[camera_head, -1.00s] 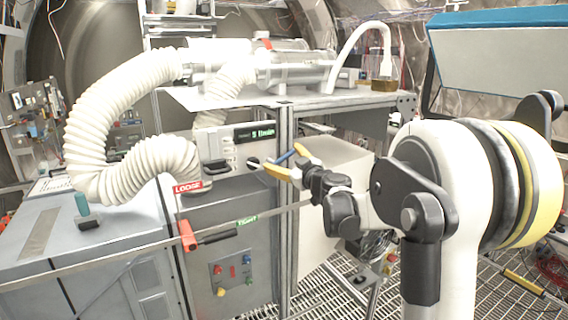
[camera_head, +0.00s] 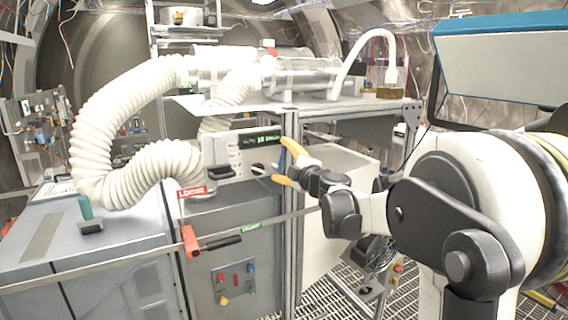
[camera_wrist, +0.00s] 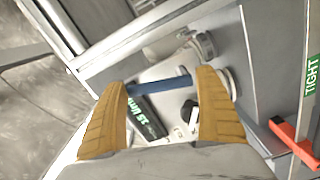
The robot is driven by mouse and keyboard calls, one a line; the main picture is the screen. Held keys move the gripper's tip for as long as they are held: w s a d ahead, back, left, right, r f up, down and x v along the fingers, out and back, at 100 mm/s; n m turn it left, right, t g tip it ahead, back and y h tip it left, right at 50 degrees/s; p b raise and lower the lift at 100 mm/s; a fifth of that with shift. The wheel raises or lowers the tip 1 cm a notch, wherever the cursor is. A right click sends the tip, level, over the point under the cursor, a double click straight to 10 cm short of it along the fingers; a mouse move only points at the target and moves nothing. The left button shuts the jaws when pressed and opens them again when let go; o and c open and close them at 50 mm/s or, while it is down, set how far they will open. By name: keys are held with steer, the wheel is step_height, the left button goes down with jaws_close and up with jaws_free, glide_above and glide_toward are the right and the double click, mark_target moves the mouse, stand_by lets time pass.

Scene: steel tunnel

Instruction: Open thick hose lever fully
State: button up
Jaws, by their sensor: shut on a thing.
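My gripper (camera_head: 280,164) with its yellow-orange fingers is in front of the grey control panel (camera_head: 232,152). In the wrist view (camera_wrist: 162,105) its fingers are closed on a blue lever bar (camera_wrist: 160,85), which spans the gap between them. The bar lies across the panel near the display. The thick white corrugated hose (camera_head: 100,125) loops left of the panel. The panel's green-lit display (camera_head: 262,138) appears to read about 18 l/min.
A steel rail (camera_head: 130,259) runs across the front. A table post (camera_head: 291,225) stands beside my gripper.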

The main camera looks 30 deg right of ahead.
steer(key=shift+a+r+n, duration=0.1)
steer(key=shift+a+n, duration=0.1)
steer(key=shift+n, duration=0.6)
steer(key=shift+b, duration=0.3)
steer(key=o, duration=1.3)
steer(key=shift+a, duration=0.1)
steer(key=s, duration=1.2)
steer(key=shift+d, duration=0.2)
